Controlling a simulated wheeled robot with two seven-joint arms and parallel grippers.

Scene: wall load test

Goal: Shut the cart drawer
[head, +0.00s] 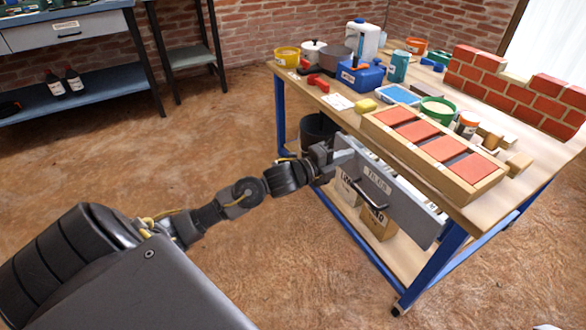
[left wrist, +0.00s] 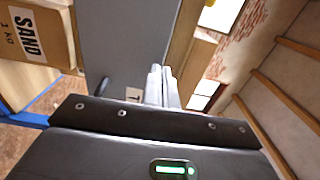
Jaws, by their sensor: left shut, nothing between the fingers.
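The cart drawer has a grey front (head: 385,193) with a dark bar handle (head: 368,195) and a label. It stands out from under the cart's wooden top, so the drawer is partly open. My left gripper (head: 344,157) is shut and empty at the upper left end of the drawer front. In the left wrist view the closed fingers (left wrist: 163,86) lie close beside the grey drawer front (left wrist: 125,45); I cannot tell whether they touch it.
The cart top (head: 345,118) carries a wooden tray of red tiles (head: 430,135), a blue toolbox (head: 361,75) and a small brick wall (head: 520,95). A sand bag (left wrist: 35,38) stands below the drawer. A workbench (head: 85,105) is at the back left. The brown floor between is clear.

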